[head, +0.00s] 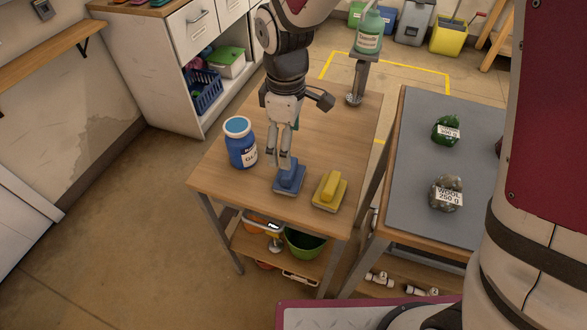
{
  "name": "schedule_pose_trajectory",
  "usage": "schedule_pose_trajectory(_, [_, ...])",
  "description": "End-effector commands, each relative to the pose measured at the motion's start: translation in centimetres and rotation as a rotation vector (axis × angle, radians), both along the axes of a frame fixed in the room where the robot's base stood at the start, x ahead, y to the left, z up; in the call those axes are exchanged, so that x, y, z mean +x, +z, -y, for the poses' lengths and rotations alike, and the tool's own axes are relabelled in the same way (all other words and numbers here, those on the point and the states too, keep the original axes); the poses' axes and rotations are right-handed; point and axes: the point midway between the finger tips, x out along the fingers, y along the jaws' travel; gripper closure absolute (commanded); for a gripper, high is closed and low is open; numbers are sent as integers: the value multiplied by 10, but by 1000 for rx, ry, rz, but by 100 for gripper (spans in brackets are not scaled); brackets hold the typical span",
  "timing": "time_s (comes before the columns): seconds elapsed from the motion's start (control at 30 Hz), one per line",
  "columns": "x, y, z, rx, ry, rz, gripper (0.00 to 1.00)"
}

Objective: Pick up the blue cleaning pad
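The blue cleaning pad (291,181) lies on the wooden table near its front edge, with a raised blue grip on a flat base. My gripper (283,160) points down at it from above. Its fingertips overlap the back left part of the pad's grip in the head view. I cannot tell whether they touch it, or whether the fingers are open or shut, since they partly cover each other and the grip.
A yellow pad (329,190) of the same shape lies close to the right. A blue jar (240,143) stands to the left. A green bottle (369,32) is behind. A grey-topped table (410,165) with labelled bags is at right.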

Motion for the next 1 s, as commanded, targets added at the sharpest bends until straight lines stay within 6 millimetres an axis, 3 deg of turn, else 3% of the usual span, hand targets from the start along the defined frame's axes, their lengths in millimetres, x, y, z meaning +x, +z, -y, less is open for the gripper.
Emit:
schedule_pose_trajectory(0.1, [0, -22, 1, -2, 0, -3, 17])
schedule_pose_trajectory(0.43, [-1, -48, 2, -1, -1, 0, 17])
schedule_pose_trajectory(0.7, [-4, -85, 4, -1, -2, -1, 17])
schedule_pose_trajectory(1.0, [-3, -92, 4, 0, -3, 2, 17])
